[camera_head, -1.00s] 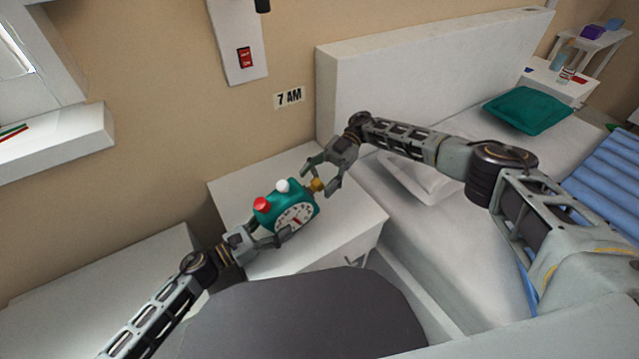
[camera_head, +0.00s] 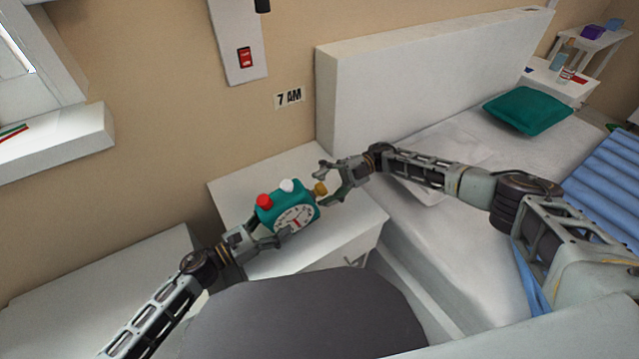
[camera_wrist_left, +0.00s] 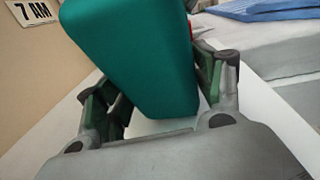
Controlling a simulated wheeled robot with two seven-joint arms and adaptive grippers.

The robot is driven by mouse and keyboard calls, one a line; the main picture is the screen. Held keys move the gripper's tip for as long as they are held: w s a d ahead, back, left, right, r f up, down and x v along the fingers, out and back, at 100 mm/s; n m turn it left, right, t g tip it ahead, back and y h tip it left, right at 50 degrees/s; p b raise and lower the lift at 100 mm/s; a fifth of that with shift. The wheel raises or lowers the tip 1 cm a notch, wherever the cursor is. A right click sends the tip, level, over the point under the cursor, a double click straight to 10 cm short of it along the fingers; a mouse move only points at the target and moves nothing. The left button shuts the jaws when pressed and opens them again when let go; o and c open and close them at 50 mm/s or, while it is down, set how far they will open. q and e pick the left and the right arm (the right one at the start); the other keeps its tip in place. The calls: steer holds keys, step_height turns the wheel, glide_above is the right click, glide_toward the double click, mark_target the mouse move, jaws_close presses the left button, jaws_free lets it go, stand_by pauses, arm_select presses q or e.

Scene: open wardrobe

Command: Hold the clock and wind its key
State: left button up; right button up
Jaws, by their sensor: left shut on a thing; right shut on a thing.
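The teal clock (camera_head: 272,218) has a white dial, a red knob and a white knob on top. It is just above or on the white bedside cabinet; I cannot tell which. My left gripper (camera_head: 267,233) is shut on the clock's lower left part. In the left wrist view the clock's teal body (camera_wrist_left: 140,55) sits between the two fingers. The yellow key (camera_head: 320,187) sticks out of the clock's right side. My right gripper (camera_head: 328,186) is shut on the key, its fingers above and below it.
The white bedside cabinet (camera_head: 350,218) stands against the wall, beside the bed (camera_head: 430,70) at the right. A "7 AM" sign (camera_head: 289,97) and a red switch (camera_head: 245,57) are on the wall. A dark grey rounded surface (camera_head: 300,315) is in front.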

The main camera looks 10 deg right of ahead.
steer(key=shift+s+d+f+n+t+y, duration=0.2)
steer(key=shift+d+n+t+y, duration=0.15)
steer(key=shift+n+t+y, duration=0.25)
steer(key=shift+s+d+f+n+t+y, duration=0.2)
steer(key=shift+d+n+t+y, duration=0.1)
steer(key=shift+n+t+y, duration=0.25)
steer(key=d+f+n+t+y, duration=0.1)
steer(key=d+f+n+t, duration=0.1)
steer(key=d+n+t, duration=0.4)
steer(key=shift+s+d+f+t+y, duration=0.4)
steer(key=shift+d+t, duration=1.05)
steer(key=shift+t, duration=1.5)
steer(key=shift+x, duration=6)
steer(key=shift+s+a, duration=0.1)
steer(key=c, duration=1)
